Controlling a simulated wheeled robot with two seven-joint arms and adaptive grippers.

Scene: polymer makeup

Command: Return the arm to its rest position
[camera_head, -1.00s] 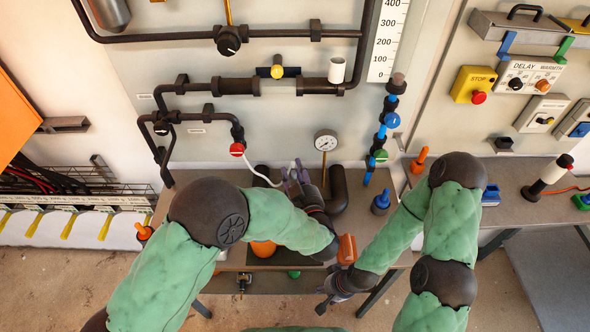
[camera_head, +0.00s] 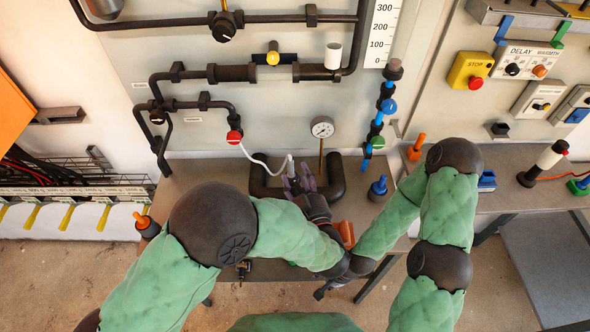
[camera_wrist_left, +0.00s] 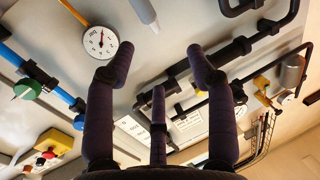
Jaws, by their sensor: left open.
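My left arm, dark and green, reaches in from the left in the head view. Its gripper (camera_head: 298,182) is over the bench, near a dark U-shaped pipe (camera_head: 336,180) and a white hose end (camera_head: 291,165). I cannot tell from the head view whether it touches the hose. In the left wrist view the purple fingers (camera_wrist_left: 161,62) are spread with nothing between them. My right gripper (camera_head: 328,290) is low, by the bench's front edge, partly hidden by my left arm. Its fingers are too unclear to read.
A round gauge (camera_head: 322,128) stands behind my left gripper and shows in the left wrist view (camera_wrist_left: 101,42). Dark wall pipes (camera_head: 235,73) and a blue-green valve column (camera_head: 377,128) stand beyond. An orange object (camera_head: 345,233) sits near the arms. Open floor (camera_head: 60,275) lies at lower left.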

